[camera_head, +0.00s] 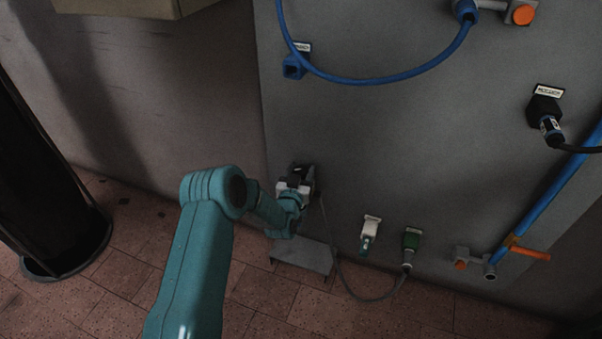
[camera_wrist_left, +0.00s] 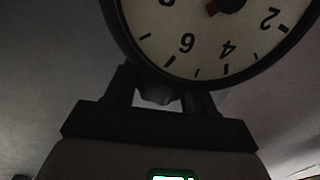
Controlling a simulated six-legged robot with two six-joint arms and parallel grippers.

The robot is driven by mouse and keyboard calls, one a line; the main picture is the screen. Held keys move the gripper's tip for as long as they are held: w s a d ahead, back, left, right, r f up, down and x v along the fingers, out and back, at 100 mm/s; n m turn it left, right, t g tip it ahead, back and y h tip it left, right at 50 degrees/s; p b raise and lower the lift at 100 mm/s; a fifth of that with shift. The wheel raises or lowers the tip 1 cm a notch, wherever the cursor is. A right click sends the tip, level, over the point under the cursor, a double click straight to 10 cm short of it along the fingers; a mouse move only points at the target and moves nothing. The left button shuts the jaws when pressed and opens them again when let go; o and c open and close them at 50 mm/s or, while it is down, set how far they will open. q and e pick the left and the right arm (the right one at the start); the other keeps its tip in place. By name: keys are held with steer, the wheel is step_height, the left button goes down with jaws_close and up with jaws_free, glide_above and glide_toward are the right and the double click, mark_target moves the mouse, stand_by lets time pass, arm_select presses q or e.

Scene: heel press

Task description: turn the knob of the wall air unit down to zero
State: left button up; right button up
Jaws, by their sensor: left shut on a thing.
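My left gripper (camera_head: 296,187) is low against the grey wall panel, with the teal arm coming up to it from below. In the left wrist view its two dark fingers (camera_wrist_left: 158,100) stand on either side of a dark knob (camera_wrist_left: 158,96) just under a round white dial (camera_wrist_left: 200,40). The gripper is shut on this knob. The pointer's reading cannot be told. In the head view the gripper hides the knob. My right gripper is out of view.
A dark column (camera_head: 40,190) stands at left.

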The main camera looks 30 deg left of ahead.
arm_select(q)
steer(key=n+g+y+b, duration=0.1)
steer(key=n+g+y, duration=0.1)
steer(key=y, duration=0.1)
steer(key=n+g+y+b, duration=0.1)
steer(key=n+y, duration=0.1)
steer(key=y, duration=0.1)
steer(key=shift+w+d+n+g, duration=0.1)
steer(key=shift+n+g, duration=0.2)
steer(key=shift+g, duration=0.1)
steer(key=n+g+y+b, duration=0.2)
steer(key=n+g+y, duration=0.1)
steer(key=g, duration=0.1)
steer(key=shift+n+y, duration=0.3)
steer(key=n+g+y+b, duration=0.1)
steer(key=n+g, duration=0.1)
steer(key=g, duration=0.1)
steer(key=shift+b, duration=0.4)
steer(key=shift+r+n+g+y+b, duration=0.1)
steer(key=shift+n+g+y+b, duration=0.3)
steer(key=shift+n+g+b, duration=0.6)
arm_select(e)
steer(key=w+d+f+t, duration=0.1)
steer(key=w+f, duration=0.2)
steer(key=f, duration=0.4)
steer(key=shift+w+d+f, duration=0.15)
arm_select(q)
steer(key=shift+g, duration=0.4)
steer(key=o, duration=0.9)
steer(key=shift+o, duration=0.2)
